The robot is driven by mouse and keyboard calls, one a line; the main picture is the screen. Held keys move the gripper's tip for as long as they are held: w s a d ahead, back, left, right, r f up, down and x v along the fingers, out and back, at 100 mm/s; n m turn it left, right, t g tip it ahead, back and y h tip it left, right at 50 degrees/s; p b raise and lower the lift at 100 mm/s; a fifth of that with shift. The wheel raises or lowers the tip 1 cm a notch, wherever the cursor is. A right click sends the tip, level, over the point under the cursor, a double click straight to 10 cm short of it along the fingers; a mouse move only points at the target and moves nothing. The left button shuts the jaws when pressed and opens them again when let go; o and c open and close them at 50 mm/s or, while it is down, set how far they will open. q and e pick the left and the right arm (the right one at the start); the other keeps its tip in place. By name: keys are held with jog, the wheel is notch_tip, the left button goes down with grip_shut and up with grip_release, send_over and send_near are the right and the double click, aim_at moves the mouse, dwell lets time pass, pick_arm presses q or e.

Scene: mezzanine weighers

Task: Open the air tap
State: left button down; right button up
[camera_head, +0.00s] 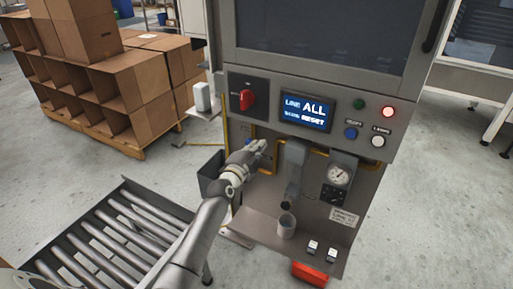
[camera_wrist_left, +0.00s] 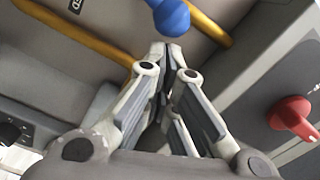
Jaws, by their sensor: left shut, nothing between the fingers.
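The air tap has a blue handle (camera_wrist_left: 172,17), which shows at the top of the left wrist view by a yellow pipe (camera_wrist_left: 205,18). In the head view a bit of blue (camera_head: 249,142) shows at my gripper, and the rest of the tap is mostly hidden. My left gripper (camera_head: 262,147) is at the machine's lower front, under the red switch. In the left wrist view its fingertips (camera_wrist_left: 171,50) are together and empty, just short of the blue handle. I cannot tell whether they touch it. My right gripper is not in view.
The red rotary switch (camera_head: 247,99) and lit screen (camera_head: 306,109) are above my gripper. A pressure gauge (camera_head: 339,176) and grey cup (camera_head: 287,225) are to its right. A roller conveyor (camera_head: 100,238) stands at lower left, with cardboard boxes (camera_head: 135,80) behind.

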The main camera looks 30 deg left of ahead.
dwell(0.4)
pick_arm(q)
jog(key=shift+a+r+n, duration=0.3)
jog(key=shift+a+n, duration=0.2)
jog(key=shift+n, duration=0.2)
jog(key=shift+a+r+n, duration=0.25)
jog(key=shift+a+n, duration=0.25)
jog(key=shift+n, duration=0.2)
jog(key=shift+p, duration=0.3)
